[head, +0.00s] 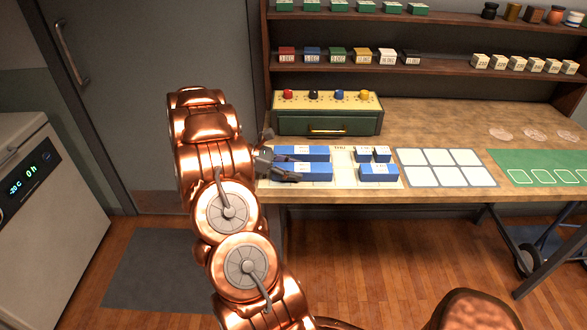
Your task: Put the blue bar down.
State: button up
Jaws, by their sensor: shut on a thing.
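My gripper (277,164) is at the left end of a mat (344,155) on the wooden counter, at the left ends of two long blue bars. The far blue bar (312,153) and the near blue bar (314,172) lie roughly parallel, with pale markings on top. My gripper is shut on a blue bar; the fingers partly hide the left ends, and I cannot tell clearly which bar is gripped or whether it touches the mat.
A shorter blue bar (379,173) and two small blue blocks, left (364,155) and right (382,156), sit to the right. A green box with coloured knobs (327,115) stands behind. A white grid card (440,167) and a green mat (548,173) lie farther right.

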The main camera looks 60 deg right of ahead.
jog(key=shift+f, duration=0.2)
jog(key=o, duration=1.2)
jog(key=shift+o, duration=0.2)
jog(key=shift+r, duration=0.15)
